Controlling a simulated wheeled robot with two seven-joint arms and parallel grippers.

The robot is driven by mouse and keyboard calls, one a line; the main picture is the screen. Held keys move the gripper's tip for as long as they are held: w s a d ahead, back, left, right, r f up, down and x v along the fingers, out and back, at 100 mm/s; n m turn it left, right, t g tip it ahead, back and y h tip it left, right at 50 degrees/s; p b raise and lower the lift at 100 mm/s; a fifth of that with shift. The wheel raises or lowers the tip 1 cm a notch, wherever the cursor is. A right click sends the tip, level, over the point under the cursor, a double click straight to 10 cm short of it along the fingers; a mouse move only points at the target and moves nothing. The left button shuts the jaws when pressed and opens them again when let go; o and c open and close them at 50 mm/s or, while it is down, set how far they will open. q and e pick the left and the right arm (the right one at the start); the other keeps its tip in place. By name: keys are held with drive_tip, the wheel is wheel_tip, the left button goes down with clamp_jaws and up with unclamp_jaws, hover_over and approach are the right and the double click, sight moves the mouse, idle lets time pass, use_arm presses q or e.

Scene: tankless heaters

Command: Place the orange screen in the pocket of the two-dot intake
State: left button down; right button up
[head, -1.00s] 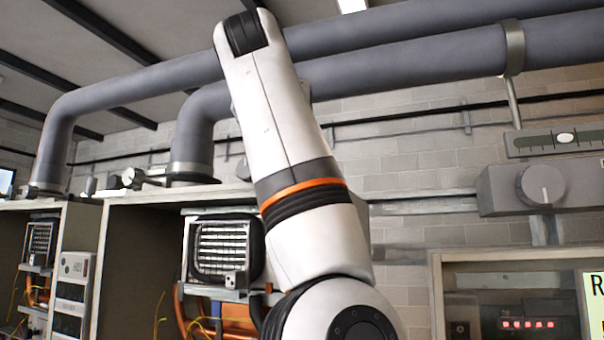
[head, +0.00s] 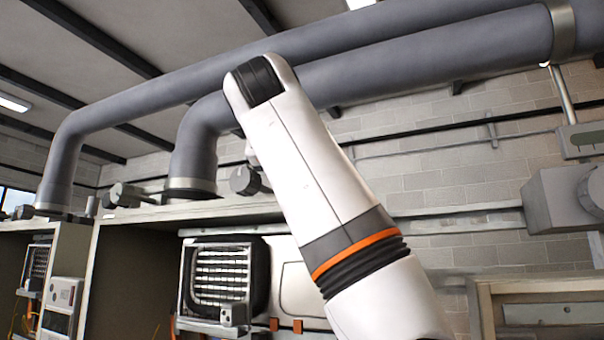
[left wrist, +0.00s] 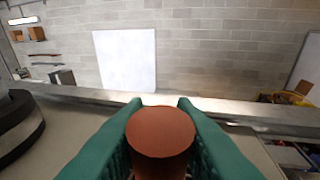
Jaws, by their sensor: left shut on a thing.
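In the left wrist view my left gripper (left wrist: 160,135), with two green fingers, is shut on a round, orange-brown cylinder-shaped piece (left wrist: 161,130), which looks like the orange screen. Its flat round end faces the camera; its lower part is hidden between the fingers. A pale ledge passes behind it. In the head view neither gripper shows; a white arm link of mine with an orange band crosses the middle. I cannot make out a two-dot intake or its pocket in either view.
In the head view, an open cabinet holds a black-framed grille unit (head: 222,280). Large grey pipes (head: 330,75) run overhead. A grey box with a knob (head: 572,205) is at the right. In the left wrist view, a white panel (left wrist: 126,60) is on the brick wall.

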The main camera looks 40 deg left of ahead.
use_arm(q)
drive_tip(key=c, duration=1.3)
unclamp_jaws()
drive_tip(key=shift+w+a, duration=0.1)
drive_tip(key=shift+c, duration=0.2)
drive_tip(key=shift+o, duration=0.8)
drive_tip(key=shift+a, duration=0.1)
drive_tip(key=shift+w+a+f, duration=0.1)
drive_tip(key=shift+w, duration=0.1)
drive_tip(key=b+v, duration=0.4)
drive_tip(key=v, duration=0.7)
drive_tip(key=shift+s+b, duration=0.15)
drive_tip(key=shift+b, duration=0.15)
drive_tip(key=shift+s+d+r, duration=0.25)
drive_tip(key=shift+s+d, duration=0.15)
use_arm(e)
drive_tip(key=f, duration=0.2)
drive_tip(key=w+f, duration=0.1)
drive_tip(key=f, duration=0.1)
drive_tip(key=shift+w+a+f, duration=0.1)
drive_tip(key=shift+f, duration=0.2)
